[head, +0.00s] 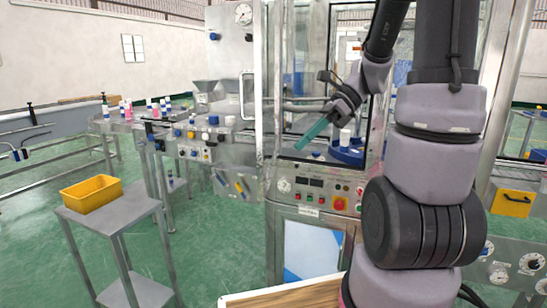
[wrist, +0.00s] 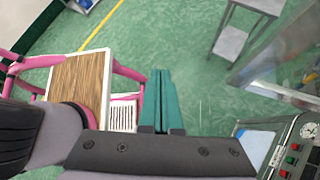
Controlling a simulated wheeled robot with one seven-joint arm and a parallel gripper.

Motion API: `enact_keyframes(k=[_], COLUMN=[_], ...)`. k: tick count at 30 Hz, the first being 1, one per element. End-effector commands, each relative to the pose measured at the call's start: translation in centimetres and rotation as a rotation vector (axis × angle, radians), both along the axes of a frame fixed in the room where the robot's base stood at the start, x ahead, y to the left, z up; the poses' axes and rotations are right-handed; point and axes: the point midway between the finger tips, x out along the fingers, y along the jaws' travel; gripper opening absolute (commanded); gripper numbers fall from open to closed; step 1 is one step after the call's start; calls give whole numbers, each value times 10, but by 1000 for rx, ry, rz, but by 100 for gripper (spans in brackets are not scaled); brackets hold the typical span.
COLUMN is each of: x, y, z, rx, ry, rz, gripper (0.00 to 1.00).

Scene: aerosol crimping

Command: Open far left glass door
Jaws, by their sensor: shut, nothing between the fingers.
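The far left glass door (head: 268,75) is a narrow framed pane at the left of the machine's glass enclosure in the head view, seen at a steep angle. A pale D-shaped handle (head: 247,97) stands at its left edge. How far the door is swung out is hard to tell. In the wrist view a clear pane (wrist: 283,62) shows at the right, apart from my fingers. My gripper (head: 309,136) has teal fingers, shut and empty, in front of the enclosure and right of the door. The closed fingers also show in the wrist view (wrist: 162,78).
A control panel (head: 315,193) with buttons lies below the enclosure. Blue fixtures (head: 345,153) show behind my gripper. A steel side table (head: 125,208) with a yellow bin (head: 91,193) stands at the left. A wood-topped surface (wrist: 78,78) is left in the wrist view. Green floor between is clear.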

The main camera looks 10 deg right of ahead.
Motion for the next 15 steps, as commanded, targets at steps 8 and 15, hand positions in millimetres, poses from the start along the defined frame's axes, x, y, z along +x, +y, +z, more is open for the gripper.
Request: enact_keyframes(k=[8, 15], x=[61, 105], y=[-31, -76], z=[-41, -82], rx=[408, 715], ry=[614, 1016], rz=[-481, -773], gripper=[0, 0])
